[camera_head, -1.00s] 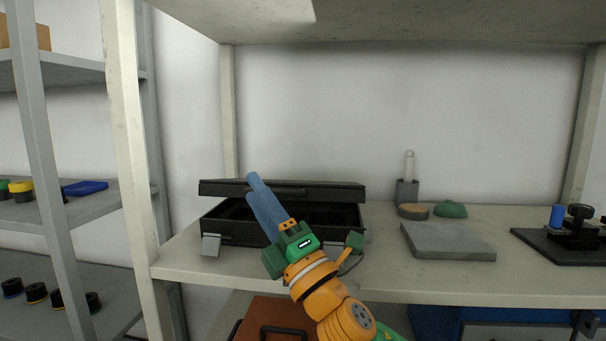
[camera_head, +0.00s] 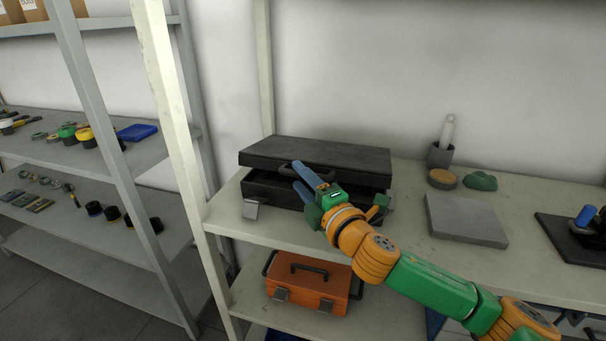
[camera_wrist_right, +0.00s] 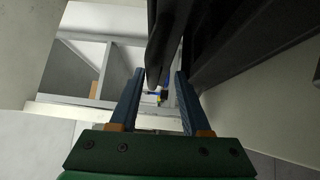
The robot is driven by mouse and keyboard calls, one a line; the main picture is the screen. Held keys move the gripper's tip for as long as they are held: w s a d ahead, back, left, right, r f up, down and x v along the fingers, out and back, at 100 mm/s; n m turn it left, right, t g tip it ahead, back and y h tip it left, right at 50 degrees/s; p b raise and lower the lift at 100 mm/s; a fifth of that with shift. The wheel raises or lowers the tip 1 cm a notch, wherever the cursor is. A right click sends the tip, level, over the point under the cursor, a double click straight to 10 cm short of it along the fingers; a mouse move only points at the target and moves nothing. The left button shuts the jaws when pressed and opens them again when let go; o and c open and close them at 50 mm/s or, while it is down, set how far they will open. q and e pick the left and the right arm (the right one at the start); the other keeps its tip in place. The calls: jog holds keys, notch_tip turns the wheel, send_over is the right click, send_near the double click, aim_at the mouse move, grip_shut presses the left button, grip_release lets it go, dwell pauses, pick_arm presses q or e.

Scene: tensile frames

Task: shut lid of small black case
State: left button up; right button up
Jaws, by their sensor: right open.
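The small black case (camera_head: 265,187) stands on the pale shelf. Its lid (camera_head: 330,152) is tilted low over the base, with a dark gap between them at the front. My right gripper (camera_head: 302,170) is at the front of the case, by the handle (camera_head: 318,174) on the lid's front edge. In the right wrist view the blue fingers of this gripper (camera_wrist_right: 158,80) are apart, and a dark part that looks like the handle (camera_wrist_right: 165,40) reaches between them. I cannot tell whether they touch it. My left gripper is not in view.
Two silver latches hang at the case front, the left one (camera_head: 251,209) clear to see. A grey slab (camera_head: 466,220), brush pot (camera_head: 440,155) and green lump (camera_head: 481,181) lie to the right. An orange toolbox (camera_head: 308,285) sits below. A shelf post (camera_head: 170,110) stands left.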

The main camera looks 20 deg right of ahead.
jog(key=shift+w, duration=0.35)
jog(key=shift+s, duration=0.1)
grip_shut()
dwell(1.1)
